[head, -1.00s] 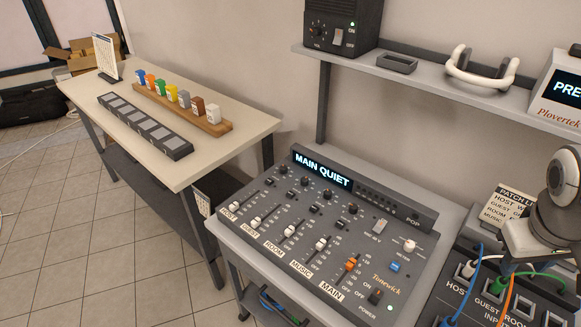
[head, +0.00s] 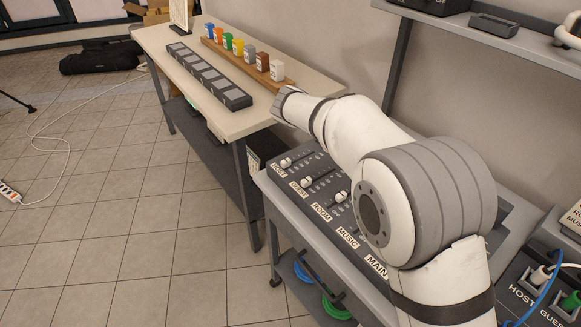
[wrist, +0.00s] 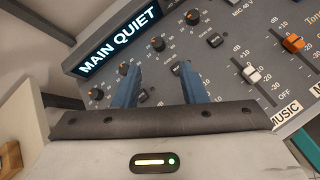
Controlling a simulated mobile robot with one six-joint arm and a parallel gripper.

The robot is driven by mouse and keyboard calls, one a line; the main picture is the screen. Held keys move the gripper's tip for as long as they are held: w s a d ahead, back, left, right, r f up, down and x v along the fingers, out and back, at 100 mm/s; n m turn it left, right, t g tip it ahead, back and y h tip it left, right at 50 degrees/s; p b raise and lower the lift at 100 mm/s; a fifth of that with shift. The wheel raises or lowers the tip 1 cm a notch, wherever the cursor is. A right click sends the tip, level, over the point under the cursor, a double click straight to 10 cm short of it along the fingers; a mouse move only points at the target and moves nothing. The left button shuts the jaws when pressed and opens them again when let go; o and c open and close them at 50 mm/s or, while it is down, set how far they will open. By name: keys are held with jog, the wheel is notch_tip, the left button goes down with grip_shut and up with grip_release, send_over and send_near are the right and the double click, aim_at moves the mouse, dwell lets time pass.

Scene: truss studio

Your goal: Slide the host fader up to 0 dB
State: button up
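The mixer (head: 291,203) stands on a cart in the head view. The white host fader cap (head: 286,162) sits at the low end of its slot, close to the HOST label (head: 279,172). My arm crosses over the mixer and hides much of its right and back parts. My gripper (wrist: 160,80) shows in the wrist view as two blue fingers, apart with nothing between them, over the knob rows. The host fader cannot be made out in the wrist view. The display (wrist: 120,40) there reads MAIN QUIET.
The guest (head: 304,183) and room (head: 341,197) fader caps stand beside the host fader. The wrist view shows the music cap (wrist: 252,75) and orange main cap (wrist: 292,43). A table (head: 240,122) stands behind left. A patch panel (head: 530,290) is at right.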

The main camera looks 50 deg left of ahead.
jog(key=s+a+f+n+t+y+b, duration=0.1)
jog(key=s+a+f+n+t, duration=0.1)
jog(key=s+a+f+n, duration=0.4)
jog(key=n+t+y+b, duration=0.1)
jog(key=t+y, duration=0.1)
send_near(284, 161)
jog(key=w, duration=0.2)
jog(key=x, duration=0.7)
jog(key=shift+f, duration=0.4)
jog(key=shift+c, duration=0.6)
grip_shut()
